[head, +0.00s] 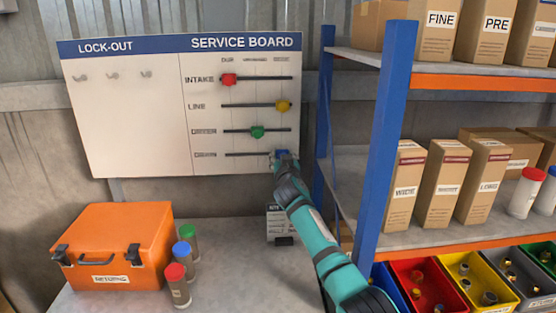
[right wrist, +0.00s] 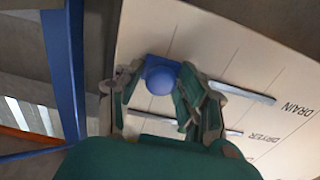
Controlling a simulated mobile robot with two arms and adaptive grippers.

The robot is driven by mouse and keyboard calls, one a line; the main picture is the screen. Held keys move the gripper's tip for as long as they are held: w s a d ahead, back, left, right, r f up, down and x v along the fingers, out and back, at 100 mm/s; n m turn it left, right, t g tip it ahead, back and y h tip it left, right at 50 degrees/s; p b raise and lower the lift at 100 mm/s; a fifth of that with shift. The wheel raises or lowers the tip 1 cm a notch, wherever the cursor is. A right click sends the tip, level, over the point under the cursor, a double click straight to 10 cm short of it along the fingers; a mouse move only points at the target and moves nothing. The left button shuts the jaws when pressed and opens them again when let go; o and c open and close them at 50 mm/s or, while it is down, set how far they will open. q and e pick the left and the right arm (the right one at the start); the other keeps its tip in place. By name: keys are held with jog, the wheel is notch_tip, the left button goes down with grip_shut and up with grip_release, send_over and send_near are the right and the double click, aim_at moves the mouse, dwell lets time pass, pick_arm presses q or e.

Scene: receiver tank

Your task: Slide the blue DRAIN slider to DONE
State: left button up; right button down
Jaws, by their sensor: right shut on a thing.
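The blue DRAIN slider (head: 281,152) is on the lowest rail of the SERVICE BOARD (head: 130,130), at the rail's right end, under the rightmost column heading. Its round knob (right wrist: 160,80) shows in the right wrist view, between my fingers. My right gripper (head: 284,158) is shut on the blue slider; in the right wrist view its fingers (right wrist: 158,95) stand on both sides of the knob. The bare DRAIN rail (right wrist: 242,92) runs from the slider toward the DRAIN label. My left gripper is not in view.
The red INTAKE slider (head: 229,80) is at left, the yellow LINE slider (head: 283,105) at right, and the green slider (head: 257,132) mid-rail. A blue shelf post (head: 385,140) stands right of my right arm. An orange case (head: 115,245) stands on the table.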

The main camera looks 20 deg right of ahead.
jog(key=shift+d, duration=0.2)
jog(key=c, duration=1.1)
grip_release()
jog(key=shift+o, duration=0.3)
jog(key=shift+d, duration=0.1)
jog(key=shift+s, duration=0.1)
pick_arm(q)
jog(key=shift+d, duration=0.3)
pick_arm(e)
jog(key=v, duration=1.2)
jog(key=shift+f, duration=0.1)
